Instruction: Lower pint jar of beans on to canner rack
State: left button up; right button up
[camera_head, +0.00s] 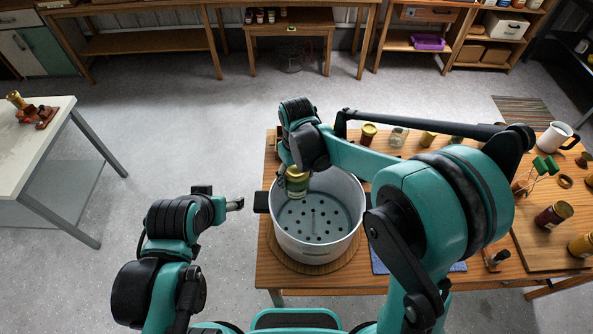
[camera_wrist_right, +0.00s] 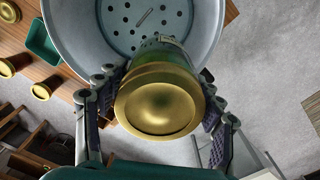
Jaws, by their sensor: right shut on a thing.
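The pint jar of beans (camera_head: 297,184), with a gold lid and greenish contents, is in my right gripper (camera_head: 288,170). In the right wrist view the fingers (camera_wrist_right: 160,110) close on both sides of the jar (camera_wrist_right: 158,103), its lid facing the camera. The pale canner (camera_head: 282,248) stands open on a round wooden mat. The canner rack (camera_head: 312,224), a grey disc with holes, lies at its bottom and shows bare where visible. The jar overlaps the canner's far left rim; its exact height is unclear. My left gripper (camera_head: 236,204) is empty, left of the canner; its opening is too small to judge.
The canner's black handle (camera_head: 261,202) sticks out left. Jars (camera_head: 368,134) stand along the table's far side; more jars (camera_head: 553,215), a white mug (camera_head: 556,137) and green-handled tongs (camera_head: 545,168) are at right. Open floor lies left of the table.

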notch_tip(320, 180, down, 22)
jog(key=b, duration=1.6)
jog(key=shift+f, duration=0.15)
jog(key=shift+f+b, duration=1)
jog(key=shift+b, duration=0.05)
dwell(0.4)
jog(key=o, duration=1.7)
jog(key=shift+c, duration=0.2)
jog(key=shift+r+p, duration=5.45)
jog(key=shift+r, duration=2.6)
